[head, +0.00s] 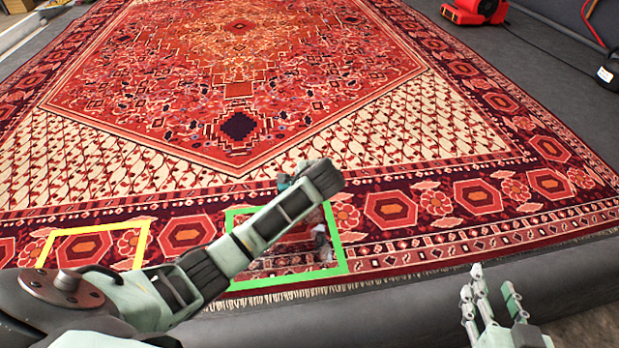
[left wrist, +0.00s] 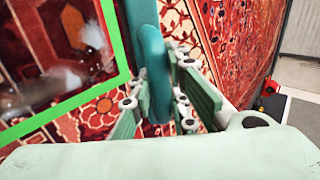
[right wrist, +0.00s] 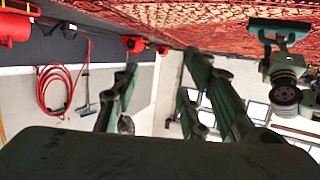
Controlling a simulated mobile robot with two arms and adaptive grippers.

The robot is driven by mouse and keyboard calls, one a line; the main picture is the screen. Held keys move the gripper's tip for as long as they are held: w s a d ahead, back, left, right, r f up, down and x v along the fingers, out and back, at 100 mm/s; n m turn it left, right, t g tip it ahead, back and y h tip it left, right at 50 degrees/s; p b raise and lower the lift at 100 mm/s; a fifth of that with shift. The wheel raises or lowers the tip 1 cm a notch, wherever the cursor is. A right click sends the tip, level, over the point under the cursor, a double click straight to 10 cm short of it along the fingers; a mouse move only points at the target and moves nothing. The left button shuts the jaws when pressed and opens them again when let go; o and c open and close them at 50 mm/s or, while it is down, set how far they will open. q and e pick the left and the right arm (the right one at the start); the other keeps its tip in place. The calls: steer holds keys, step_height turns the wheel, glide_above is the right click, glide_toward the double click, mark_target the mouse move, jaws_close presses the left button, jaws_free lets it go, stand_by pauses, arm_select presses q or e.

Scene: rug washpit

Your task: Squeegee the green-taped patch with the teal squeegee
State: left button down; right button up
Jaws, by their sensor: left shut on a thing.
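The green-taped patch (head: 338,240) lies on the rug's near border, with a blurry greyish smear (head: 322,245) at its right side. My left arm crosses it and hides part. The green tape (left wrist: 62,105) also shows in the left wrist view. There, my left gripper (left wrist: 160,108) is shut on the teal squeegee's handle (left wrist: 150,45). In the head view only a small teal bit (head: 285,182) shows beyond my arm. In the right wrist view the squeegee's teal head (right wrist: 280,27) is at the rug, beside the left gripper. My right gripper (head: 492,298) is open and empty at lower right.
A yellow-taped patch (head: 140,240) lies left of the green one, partly behind my arm. A dark padded edge (head: 420,295) runs along the rug's near side. A red machine (head: 475,10) stands at the far right. The rug's middle (head: 240,80) is clear.

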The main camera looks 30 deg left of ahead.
arm_select(q)
steer(key=shift+f+b, duration=0.8)
steer(key=shift+b, duration=0.1)
steer(key=shift+f+b, duration=0.8)
steer(key=shift+b, duration=0.3)
arm_select(e)
steer(key=s+a+r+t+y, duration=0.1)
steer(key=r+t+y, duration=0.1)
steer(key=r+t, duration=0.3)
steer(key=s+r+t+y, duration=0.1)
steer(key=r+t, duration=0.5)
steer(key=r, duration=0.8)
steer(key=shift+s+a+y, duration=0.35)
steer(key=shift+s+y, duration=0.05)
steer(key=shift+s, duration=0.2)
steer(key=shift+f, duration=0.1)
